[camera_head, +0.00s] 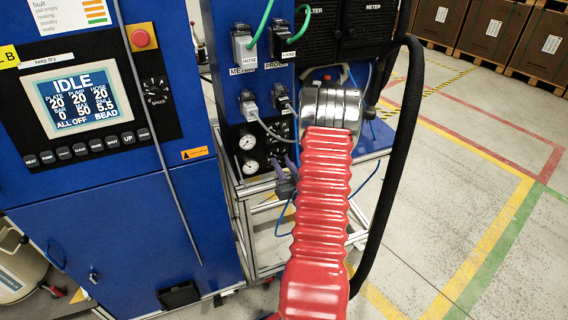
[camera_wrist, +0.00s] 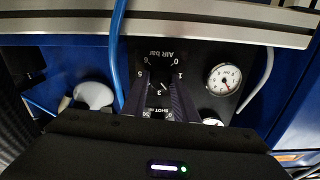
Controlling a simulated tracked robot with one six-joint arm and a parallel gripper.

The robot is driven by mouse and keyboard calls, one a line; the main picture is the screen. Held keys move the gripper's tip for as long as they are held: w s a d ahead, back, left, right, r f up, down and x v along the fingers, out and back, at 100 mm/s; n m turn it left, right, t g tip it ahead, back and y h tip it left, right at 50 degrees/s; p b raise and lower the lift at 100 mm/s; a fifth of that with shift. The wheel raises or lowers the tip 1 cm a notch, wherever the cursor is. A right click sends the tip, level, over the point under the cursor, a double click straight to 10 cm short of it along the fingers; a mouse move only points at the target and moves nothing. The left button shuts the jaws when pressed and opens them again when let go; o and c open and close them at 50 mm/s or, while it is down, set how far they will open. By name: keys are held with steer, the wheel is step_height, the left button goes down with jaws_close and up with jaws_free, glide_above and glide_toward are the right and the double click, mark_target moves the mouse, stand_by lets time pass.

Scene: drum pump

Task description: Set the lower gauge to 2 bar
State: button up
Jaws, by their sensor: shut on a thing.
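My gripper (camera_head: 287,183) is at the lower part of the blue pump panel. In the wrist view its two dark purple fingers (camera_wrist: 160,82) reach up to a black knob over the AIR bar label, inside a scale from 0 to 6; they are shut on the knob, which is mostly hidden. The wrist view shows the panel upside down. The lower gauge (camera_head: 250,167), a round white dial, also shows in the wrist view (camera_wrist: 223,79), beside the fingers; its reading is too small to tell. The upper gauge (camera_head: 247,142) is partly hidden in the wrist view (camera_wrist: 212,121).
Grey plugs and cables (camera_head: 252,95) sit above the gauges. A blue hose (camera_wrist: 117,55) runs close beside the fingers. A metal frame rail (camera_wrist: 220,30) crosses near the knob. The blue cabinet's screen (camera_head: 72,100) reads IDLE. A large black hose hangs at right.

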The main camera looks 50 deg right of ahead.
steer(key=shift+s+d+n, duration=0.1)
steer(key=shift+n, duration=0.4)
steer(key=o, duration=1)
steer(key=v, duration=1.3)
steer(key=shift+s+a+f, duration=0.1)
steer(key=shift+s+a, duration=0.15)
steer(key=shift+s, duration=0.05)
